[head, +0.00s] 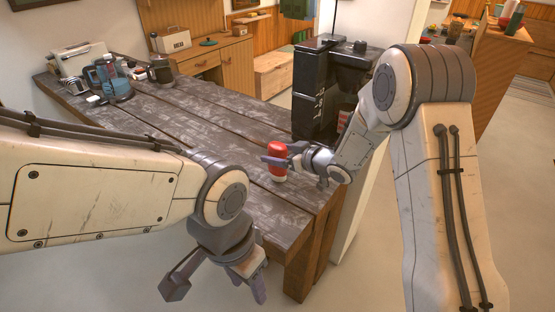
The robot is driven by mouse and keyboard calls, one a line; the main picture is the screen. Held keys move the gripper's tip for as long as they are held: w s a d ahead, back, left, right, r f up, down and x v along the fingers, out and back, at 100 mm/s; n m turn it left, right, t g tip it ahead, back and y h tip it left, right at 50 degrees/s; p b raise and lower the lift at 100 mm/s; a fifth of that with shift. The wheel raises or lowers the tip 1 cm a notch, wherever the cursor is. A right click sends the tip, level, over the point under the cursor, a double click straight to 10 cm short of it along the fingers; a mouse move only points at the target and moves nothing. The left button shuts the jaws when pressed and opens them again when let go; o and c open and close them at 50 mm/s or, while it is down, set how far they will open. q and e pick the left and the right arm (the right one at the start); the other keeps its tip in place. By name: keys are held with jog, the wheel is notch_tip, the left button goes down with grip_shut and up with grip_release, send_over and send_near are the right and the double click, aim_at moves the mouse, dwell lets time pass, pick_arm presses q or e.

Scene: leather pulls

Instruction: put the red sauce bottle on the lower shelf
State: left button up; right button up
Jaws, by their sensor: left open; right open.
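A red bottle (278,150) with a pale lower band stands upright near the right end of the dark plank table (215,125). It looks like the sauce bottle; its label is too small to read. My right gripper (283,155) is open at the bottle, with one purple finger crossing in front of its middle. The other finger is close to the bottle's right side; I cannot tell whether either touches. My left gripper (216,287) is open and empty, low in front of the table's near edge. I cannot make out for certain which surface is the lower shelf.
A tall black appliance (318,90) stands just behind the bottle. Jars and a blue-grey container (108,78) crowd the table's far left end. A small wall shelf (252,16) hangs at the back. The middle of the table is clear.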

aim_at(278, 145)
jog(key=shift+w+a+f, duration=0.1)
jog(key=shift+w+a, duration=0.05)
jog(key=shift+w, duration=0.05)
jog(key=c, duration=0.8)
jog(key=shift+o, duration=0.2)
notch_tip(278, 145, up, 4)
jog(key=shift+r+b, duration=0.2)
jog(key=shift+b, duration=0.3)
jog(key=d+r, duration=0.2)
jog(key=d, duration=0.2)
jog(key=w+d+r, duration=0.1)
jog(key=d+r, duration=0.1)
jog(key=d, duration=0.1)
jog(key=d+r, duration=0.2)
jog(key=d, duration=0.2)
jog(key=shift+w+d+r, duration=0.25)
jog(key=shift+d+r, duration=0.1)
jog(key=shift+c, duration=0.2)
